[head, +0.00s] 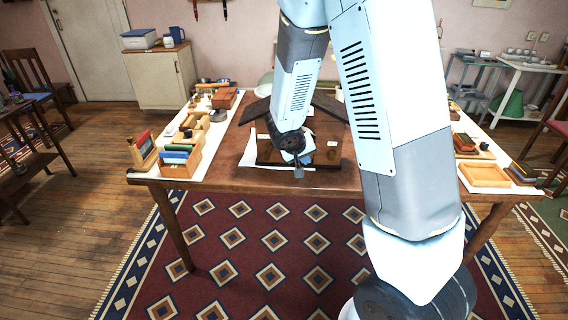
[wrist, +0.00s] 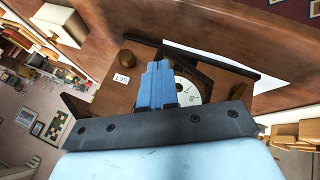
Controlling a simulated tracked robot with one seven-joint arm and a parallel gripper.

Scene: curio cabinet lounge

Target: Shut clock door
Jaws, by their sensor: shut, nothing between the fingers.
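The clock stands on the brown table, with a dark pitched roof (head: 329,105) and a wooden front; my arm covers much of it in the head view. A dark frame edge (wrist: 225,62) juts past the dial; I cannot tell how far the door stands open. My gripper (head: 299,172) is shut and empty in front of the clock; its blue fingers (wrist: 157,72) overlap the dial.
The table (head: 222,160) has pale side strips carrying small boxes and trays. A box of coloured cards (head: 180,160) stands at the left, and a wooden tray (head: 484,175) lies at the right. The patterned rug (head: 255,245) before the table is clear.

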